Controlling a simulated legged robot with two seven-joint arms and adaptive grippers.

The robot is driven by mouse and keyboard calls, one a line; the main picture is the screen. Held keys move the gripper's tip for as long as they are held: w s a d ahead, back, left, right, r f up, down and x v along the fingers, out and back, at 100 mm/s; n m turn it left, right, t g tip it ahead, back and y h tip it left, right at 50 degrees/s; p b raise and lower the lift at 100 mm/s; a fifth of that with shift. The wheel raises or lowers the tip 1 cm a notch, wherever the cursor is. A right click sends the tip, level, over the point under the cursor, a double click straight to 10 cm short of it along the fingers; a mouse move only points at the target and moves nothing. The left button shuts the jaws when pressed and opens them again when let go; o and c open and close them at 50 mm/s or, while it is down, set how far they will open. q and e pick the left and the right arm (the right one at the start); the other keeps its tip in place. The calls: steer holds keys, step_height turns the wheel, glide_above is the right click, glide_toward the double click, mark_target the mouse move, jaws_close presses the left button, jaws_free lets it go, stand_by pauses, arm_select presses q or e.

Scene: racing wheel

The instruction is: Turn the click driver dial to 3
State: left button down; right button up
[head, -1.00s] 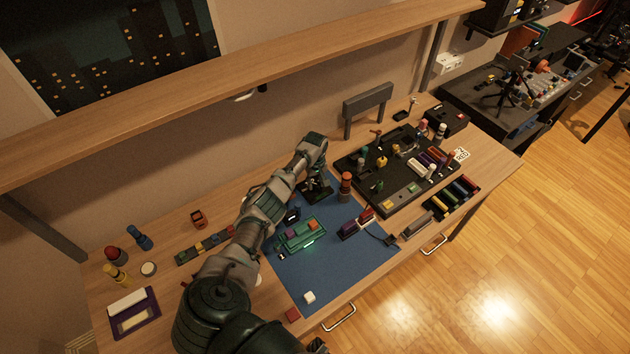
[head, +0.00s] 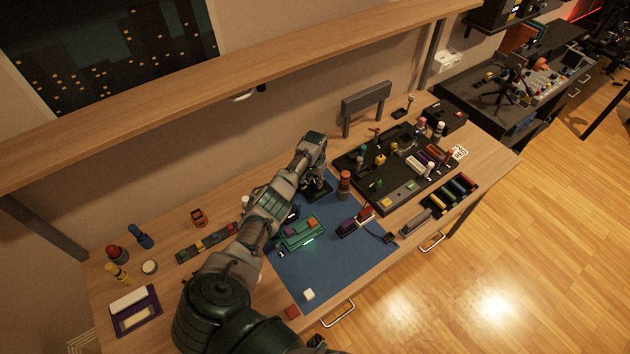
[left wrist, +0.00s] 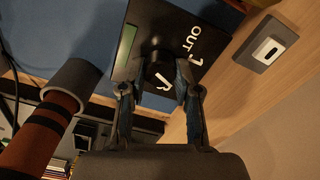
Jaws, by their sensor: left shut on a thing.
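The click driver is a black box (left wrist: 135,68) with a green panel and white "OUT" and "1" markings in the left wrist view. Its round black dial (left wrist: 160,68) carries a white pointer mark. My left gripper (left wrist: 154,84) has its two fingers on either side of the dial and is shut on it. In the head view my left gripper (head: 317,178) reaches down over the dark click driver (head: 319,193) at the back of the blue mat. The dial is hidden there. My right gripper does not show.
A dark red-brown cylinder with black bands (left wrist: 45,125) stands close beside the gripper; it also shows in the head view (head: 345,184). A green device (head: 299,233) lies on the blue mat (head: 335,275). A black pegboard tray (head: 405,187) is to the right. The mat's front is mostly clear.

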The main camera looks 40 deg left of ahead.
mark_target(314, 182)
arm_select(q)
steer(key=m, duration=0.4)
steer(key=shift+s, duration=0.1)
steer(key=shift+a+m, duration=0.1)
steer(key=shift+m, duration=1.5)
steer(key=c, duration=0.8)
jaws_free()
steer(key=shift+a, duration=0.1)
step_height(314, 182, up, 12)
steer(key=shift+f, duration=0.1)
